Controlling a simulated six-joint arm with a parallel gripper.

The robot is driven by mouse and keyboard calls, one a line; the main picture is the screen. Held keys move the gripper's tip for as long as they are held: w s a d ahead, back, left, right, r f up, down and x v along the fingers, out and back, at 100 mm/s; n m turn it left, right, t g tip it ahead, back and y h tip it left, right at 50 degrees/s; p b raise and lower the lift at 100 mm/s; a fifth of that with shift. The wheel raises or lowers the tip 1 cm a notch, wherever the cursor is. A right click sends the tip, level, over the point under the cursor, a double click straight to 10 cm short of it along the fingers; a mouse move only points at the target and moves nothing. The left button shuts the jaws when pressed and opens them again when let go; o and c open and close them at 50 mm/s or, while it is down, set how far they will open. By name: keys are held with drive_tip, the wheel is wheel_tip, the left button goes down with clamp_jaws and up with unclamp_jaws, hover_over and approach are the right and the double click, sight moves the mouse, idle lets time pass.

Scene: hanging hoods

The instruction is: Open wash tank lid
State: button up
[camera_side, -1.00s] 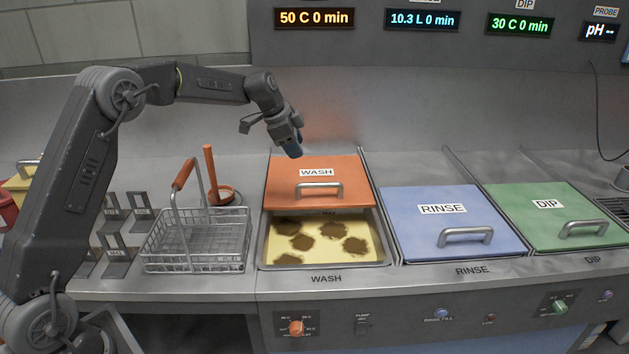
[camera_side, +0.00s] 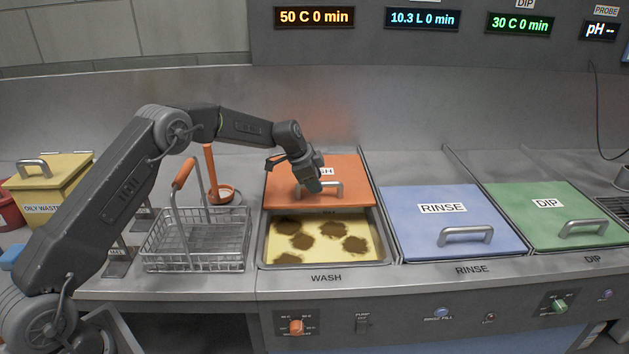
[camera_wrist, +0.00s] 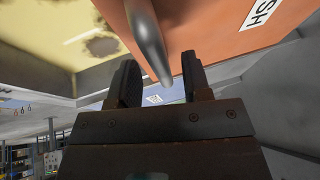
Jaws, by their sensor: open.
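The orange wash lid (camera_side: 350,172) lies pushed back over the rear of the wash tank (camera_side: 273,258). The front of the tank is uncovered and shows yellow liquid with several brown patches. My gripper (camera_side: 314,190) is at the left part of the lid's metal handle (camera_side: 333,186) and covers part of the WASH label. In the wrist view my gripper (camera_wrist: 160,80) is open, and the grey handle (camera_wrist: 147,40) runs between its two fingers. The lid (camera_wrist: 215,30) fills the upper right there. Whether a finger touches the handle I cannot tell.
The blue rinse lid (camera_side: 450,205) and green dip lid (camera_side: 555,198) are closed on the right. A wire basket (camera_side: 197,245) with an orange-gripped handle stands left of the wash tank. A yellow oily waste bin (camera_side: 50,190) stands far left.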

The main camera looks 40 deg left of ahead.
clamp_jaws()
idle(0.4)
